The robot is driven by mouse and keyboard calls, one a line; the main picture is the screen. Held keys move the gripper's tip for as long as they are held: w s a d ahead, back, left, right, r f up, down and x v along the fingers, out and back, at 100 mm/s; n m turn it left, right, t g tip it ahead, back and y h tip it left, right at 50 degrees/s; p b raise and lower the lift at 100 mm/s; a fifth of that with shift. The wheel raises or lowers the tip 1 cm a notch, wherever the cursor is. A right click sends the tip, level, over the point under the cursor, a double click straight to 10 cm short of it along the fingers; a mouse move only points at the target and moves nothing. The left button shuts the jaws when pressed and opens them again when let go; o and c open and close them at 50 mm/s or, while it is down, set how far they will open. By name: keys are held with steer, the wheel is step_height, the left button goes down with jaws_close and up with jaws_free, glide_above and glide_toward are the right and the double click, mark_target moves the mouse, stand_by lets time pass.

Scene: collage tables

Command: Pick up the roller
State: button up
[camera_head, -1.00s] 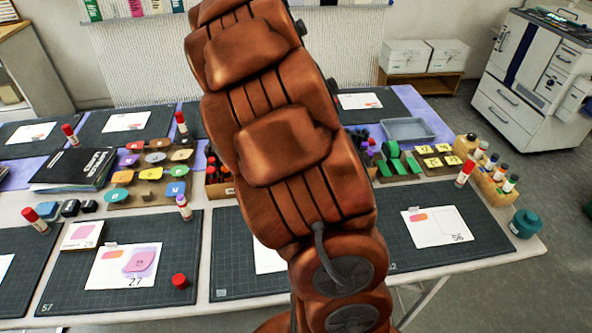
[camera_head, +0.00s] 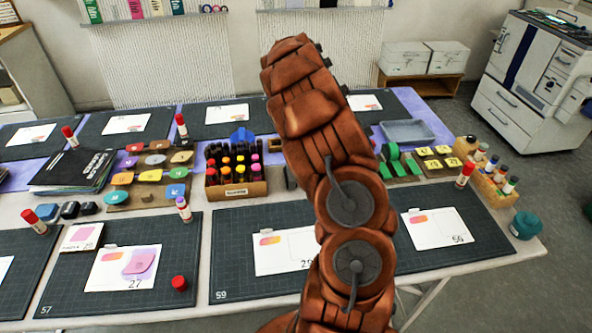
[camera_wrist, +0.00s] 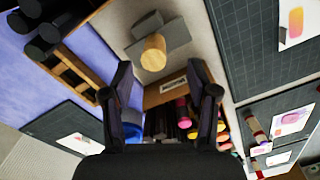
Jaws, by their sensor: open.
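In the wrist view, a light wooden cylinder (camera_wrist: 153,52) stands out from a grey flat piece (camera_wrist: 165,36); this looks like the roller, lying on the pale table. A small grey part beside the marker box in the head view (camera_head: 290,178) may be the same thing, mostly hidden by my arm. My gripper (camera_wrist: 162,78) is open and empty in the wrist view. Its fingers point toward the wooden cylinder, which shows just beyond and between the fingertips. The gap in depth is hard to tell. In the head view my gripper is hidden behind my arm.
A cardboard box of markers (camera_head: 238,189) stands close beside the roller. A wooden rack with dark bottles (camera_wrist: 62,65) is on the other side in the wrist view. Cutting mats (camera_head: 120,295) with paper cards, glue sticks and a grey tray (camera_head: 407,131) fill the tables.

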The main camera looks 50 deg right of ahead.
steer(key=shift+d+f+p, duration=0.15)
steer(key=shift+f+p, duration=0.45)
steer(key=shift+f, duration=0.5)
steer(key=shift+d+f+p, duration=0.15)
steer(key=shift+f+p, duration=0.45)
steer(key=shift+f, duration=1.1)
jaws_close()
